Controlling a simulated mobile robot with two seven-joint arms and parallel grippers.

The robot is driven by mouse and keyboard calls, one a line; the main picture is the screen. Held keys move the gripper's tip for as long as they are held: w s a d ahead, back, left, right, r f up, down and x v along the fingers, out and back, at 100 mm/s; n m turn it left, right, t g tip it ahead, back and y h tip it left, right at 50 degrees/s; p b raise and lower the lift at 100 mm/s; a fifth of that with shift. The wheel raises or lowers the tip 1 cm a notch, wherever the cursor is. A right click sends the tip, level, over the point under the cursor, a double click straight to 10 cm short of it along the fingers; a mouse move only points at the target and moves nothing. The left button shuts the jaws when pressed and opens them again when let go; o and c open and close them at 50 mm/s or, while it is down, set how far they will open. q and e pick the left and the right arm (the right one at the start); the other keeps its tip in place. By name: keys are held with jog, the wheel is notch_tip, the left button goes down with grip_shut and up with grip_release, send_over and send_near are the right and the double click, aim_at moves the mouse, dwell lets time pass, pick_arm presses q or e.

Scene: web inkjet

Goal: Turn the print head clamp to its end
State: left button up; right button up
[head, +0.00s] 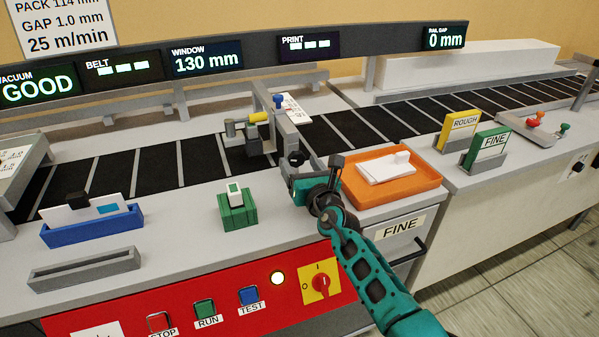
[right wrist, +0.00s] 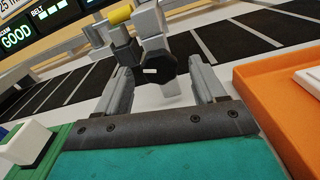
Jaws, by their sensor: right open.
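The print head (head: 252,132) is a grey block with a yellow cylinder (head: 258,117), standing over the dark belt on a grey bracket. A black faceted knob, which looks like the clamp (head: 296,158), sits at the near end of the bracket. In the right wrist view the knob (right wrist: 155,70) faces me with a short white mark, roughly level across. My right gripper (head: 313,170) is open and empty. Its two fingers (right wrist: 163,88) stand to either side of the knob in that view, with gaps; I cannot tell how deep it sits between them. My left gripper is out of view.
An orange tray (head: 432,180) with white cards lies just right of my right gripper. A green block (head: 238,215) stands to its left. A blue holder (head: 92,228) is farther left. The red panel (head: 225,300) with buttons and a switch is below. Display boards hang behind.

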jog(key=shift+w+a, duration=0.15)
jog(key=shift+w, duration=0.3)
jog(key=c, duration=1.1)
jog(key=shift+o, duration=0.2)
